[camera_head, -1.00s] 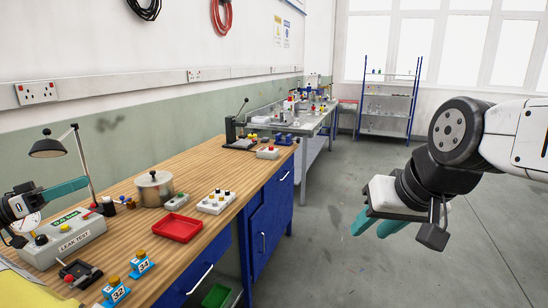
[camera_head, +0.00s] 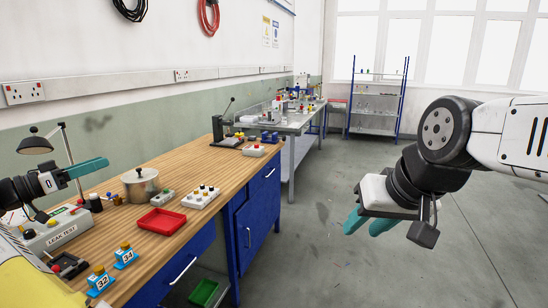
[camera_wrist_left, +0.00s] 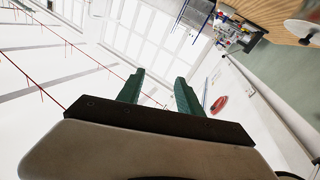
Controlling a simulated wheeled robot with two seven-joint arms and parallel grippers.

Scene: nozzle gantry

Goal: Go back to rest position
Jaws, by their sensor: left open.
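My left gripper (camera_head: 88,168) is at the left edge of the head view, in front of the desk lamp and above the left part of the wooden bench. Its teal fingers point to the right. In the left wrist view, its two fingers (camera_wrist_left: 158,76) stand apart with nothing between them, facing the windows and wall. My right gripper (camera_head: 368,222) hangs over the open floor to the right of the bench. Its teal fingers point down, with a gap between them and nothing held.
The wooden bench (camera_head: 205,160) carries a leak tester (camera_head: 62,232), a metal pot (camera_head: 140,184), a red tray (camera_head: 162,221), a white button box (camera_head: 201,197) and blue blocks numbered 32 (camera_head: 101,282) and 34 (camera_head: 125,257). A lamp (camera_head: 38,146) stands behind.

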